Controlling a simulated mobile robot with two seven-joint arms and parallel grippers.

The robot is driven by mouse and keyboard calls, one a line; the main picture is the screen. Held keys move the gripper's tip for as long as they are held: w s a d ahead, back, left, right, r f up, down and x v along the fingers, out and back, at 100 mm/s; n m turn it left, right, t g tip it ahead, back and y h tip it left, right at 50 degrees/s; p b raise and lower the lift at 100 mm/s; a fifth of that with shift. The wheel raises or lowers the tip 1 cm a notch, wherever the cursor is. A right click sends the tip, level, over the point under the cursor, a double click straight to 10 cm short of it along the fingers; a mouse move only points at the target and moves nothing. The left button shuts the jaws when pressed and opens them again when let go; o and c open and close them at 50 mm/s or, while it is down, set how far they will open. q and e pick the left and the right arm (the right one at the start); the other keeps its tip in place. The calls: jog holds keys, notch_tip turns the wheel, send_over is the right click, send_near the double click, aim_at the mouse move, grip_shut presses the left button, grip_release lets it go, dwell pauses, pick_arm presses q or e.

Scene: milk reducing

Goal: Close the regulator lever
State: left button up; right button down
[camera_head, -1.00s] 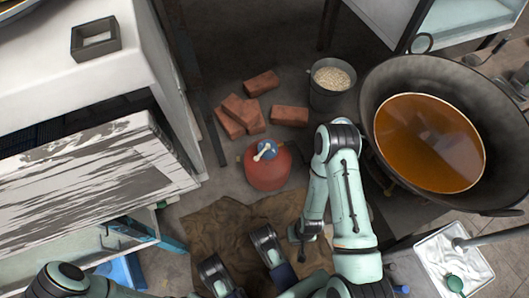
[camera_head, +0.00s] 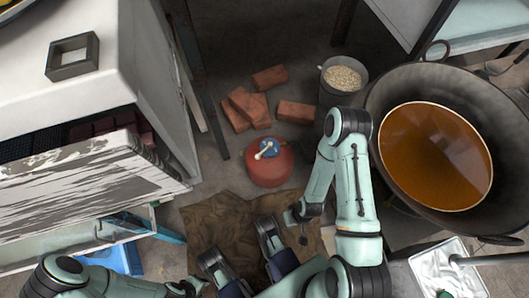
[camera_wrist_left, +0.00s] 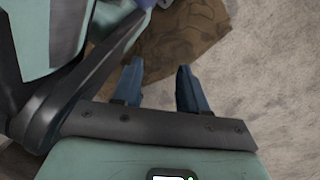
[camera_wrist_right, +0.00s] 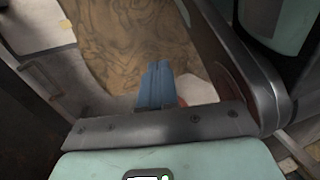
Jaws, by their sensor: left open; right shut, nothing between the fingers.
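A red gas cylinder (camera_head: 269,169) stands on the floor near the middle of the head view. My left gripper is at the lower left of the head view (camera_head: 192,286), far from the lever. The left wrist view shows it open (camera_wrist_left: 156,85), empty, over floor and brown cloth. My right gripper (camera_head: 296,216) is to the lower right of the cylinder, apart from it. The right wrist view shows its fingers shut and empty (camera_wrist_right: 157,85).
A brown cloth (camera_head: 225,222) lies in front of the cylinder. Several bricks (camera_head: 295,112) and a bucket of pale grains (camera_head: 342,78) are behind it. A large pan of brown liquid (camera_head: 435,155) stands right. A white cabinet (camera_head: 160,60) stands left.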

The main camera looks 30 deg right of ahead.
pick_arm(q)
jog(key=w+d+r+m+t+p, duration=0.1)
jog(key=w+d+r+t+p, duration=0.2)
jog(key=w+r+p, duration=0.55)
pick_arm(e)
jog(key=w+d+r+n+t+b, duration=0.1)
jog(key=w+d+r+n+t, duration=0.3)
jog(key=w+r, duration=0.4)
jog(key=w+d+r+n+t+b, duration=0.25)
jog(key=w+d+r, duration=0.3)
jog(key=w, duration=0.45)
jog(key=b, duration=0.2)
send_near(264, 151)
jog(key=s+a, duration=0.2)
pick_arm(q)
jog(key=s+a+f+g+b, duration=0.1)
jog(key=s+a+f+b, duration=0.1)
jog(key=f, duration=0.4)
jog(key=shift+s+a, duration=0.25)
jog(key=shift+s, duration=0.65)
pick_arm(e)
jog(key=x, duration=0.7)
jog(key=shift+w+r+n, duration=0.25)
jog(key=shift+w+n, duration=0.1)
jog(key=shift+n, duration=0.1)
jog(key=shift+t, duration=0.25)
